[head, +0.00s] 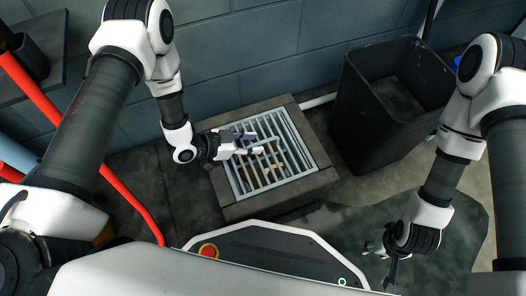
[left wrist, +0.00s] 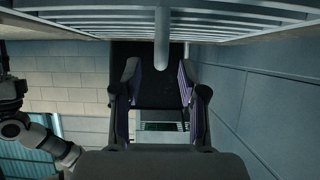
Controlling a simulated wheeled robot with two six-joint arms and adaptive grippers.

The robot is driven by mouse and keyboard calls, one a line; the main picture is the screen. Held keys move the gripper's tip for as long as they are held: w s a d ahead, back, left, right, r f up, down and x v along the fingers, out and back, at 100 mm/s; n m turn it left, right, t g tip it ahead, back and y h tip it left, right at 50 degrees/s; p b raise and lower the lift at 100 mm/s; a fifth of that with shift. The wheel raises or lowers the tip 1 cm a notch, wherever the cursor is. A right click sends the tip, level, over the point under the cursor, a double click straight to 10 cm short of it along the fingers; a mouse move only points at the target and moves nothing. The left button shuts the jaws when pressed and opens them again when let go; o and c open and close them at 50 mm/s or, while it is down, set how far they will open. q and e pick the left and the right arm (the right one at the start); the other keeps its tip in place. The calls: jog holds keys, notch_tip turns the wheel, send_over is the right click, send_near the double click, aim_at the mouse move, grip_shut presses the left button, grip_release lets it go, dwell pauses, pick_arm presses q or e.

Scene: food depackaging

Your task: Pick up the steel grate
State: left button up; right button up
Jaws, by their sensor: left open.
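The steel grate (head: 285,152) is a light metal frame with parallel bars, lying in a square opening in the floor-level surround. My left gripper (head: 255,143) is over the left part of the grate, its two fingers spread apart. In the left wrist view the grate (left wrist: 80,18) runs across the top edge. One bar of it (left wrist: 162,40) points in between the two open fingertips of my left gripper (left wrist: 160,76); I see no contact. My right gripper (head: 382,256) hangs low over the floor at right, away from the grate; its fingers are small and unclear.
A dark surround (head: 230,212) frames the grate. A black bin (head: 362,145) stands to its right. A block wall (head: 250,45) rises behind. A red pipe (head: 125,190) runs at left. A dark wet patch (head: 462,225) lies on the floor at right.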

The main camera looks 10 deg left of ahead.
pick_arm(q)
jog(key=shift+x, duration=1.1)
jog(key=shift+a+r, duration=0.1)
grip_shut()
jog(key=shift+r, duration=0.1)
